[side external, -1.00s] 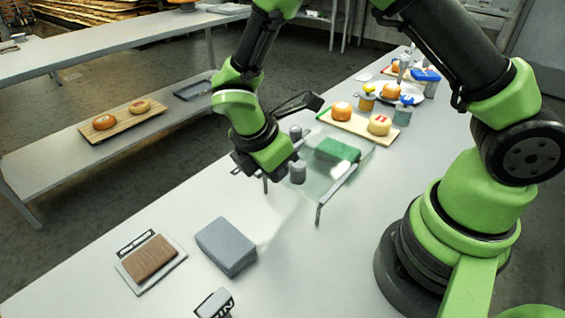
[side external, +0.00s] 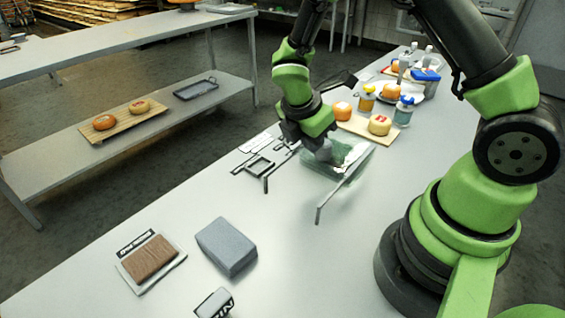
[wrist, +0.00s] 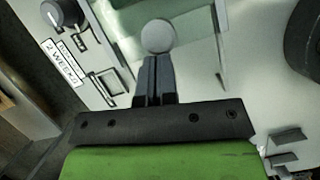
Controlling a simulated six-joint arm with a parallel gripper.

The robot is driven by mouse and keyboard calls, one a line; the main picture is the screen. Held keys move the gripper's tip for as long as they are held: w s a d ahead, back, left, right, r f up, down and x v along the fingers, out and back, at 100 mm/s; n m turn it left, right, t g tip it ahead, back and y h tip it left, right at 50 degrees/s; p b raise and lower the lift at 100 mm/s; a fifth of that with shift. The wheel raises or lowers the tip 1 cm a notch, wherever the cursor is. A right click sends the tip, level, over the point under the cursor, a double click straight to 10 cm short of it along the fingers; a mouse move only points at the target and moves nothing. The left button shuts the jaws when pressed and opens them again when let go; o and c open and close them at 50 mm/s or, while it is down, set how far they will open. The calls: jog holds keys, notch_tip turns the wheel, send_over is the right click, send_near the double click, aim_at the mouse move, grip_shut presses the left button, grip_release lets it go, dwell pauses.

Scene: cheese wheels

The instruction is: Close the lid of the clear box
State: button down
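The clear box (side external: 357,160) stands on the table in the side view, with a green block partly visible through its wall. My gripper (side external: 322,150) is low at the box's near left side, over its lid area. In the wrist view my gripper (wrist: 157,58) has its two fingers together, with only a thin line between them. A round grey knob (wrist: 158,36) lies right at the fingertips; whether they touch it is unclear. The clear lid is hard to make out, so its angle cannot be told. My gripper hides part of the box.
A grey block (side external: 226,246) and a brown slab on a white tray (side external: 128,262) lie at the near left. Cheese wheels on a board (side external: 352,127) and jars (side external: 403,112) stand behind the box.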

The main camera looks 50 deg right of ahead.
jog(key=shift+s+d, duration=0.1)
jog(key=shift+d, duration=1.6)
jog(key=shift+a, duration=0.1)
jog(key=w+a+r, duration=0.2)
jog(key=a+r, duration=0.6)
jog(key=r, duration=0.1)
jog(key=n+t+h, duration=0.2)
jog(key=n+h, duration=1)
jog(key=n, duration=0.7)
send_near(321, 150)
jog(key=shift+s+a+f, duration=0.25)
jog(key=shift+s+a, duration=0.35)
jog(key=shift+a, duration=0.05)
jog(key=n, duration=0.1)
jog(key=n+t, duration=0.1)
jog(key=f+n+t+h, duration=0.1)
jog(key=shift+s+a, duration=0.25)
jog(key=shift+a, duration=0.1)
jog(key=d, duration=0.3)
jog(key=w+d, duration=0.1)
jog(key=d, duration=0.2)
jog(key=w+d, duration=0.1)
jog(key=d, duration=0.2)
jog(key=shift+d, duration=0.35)
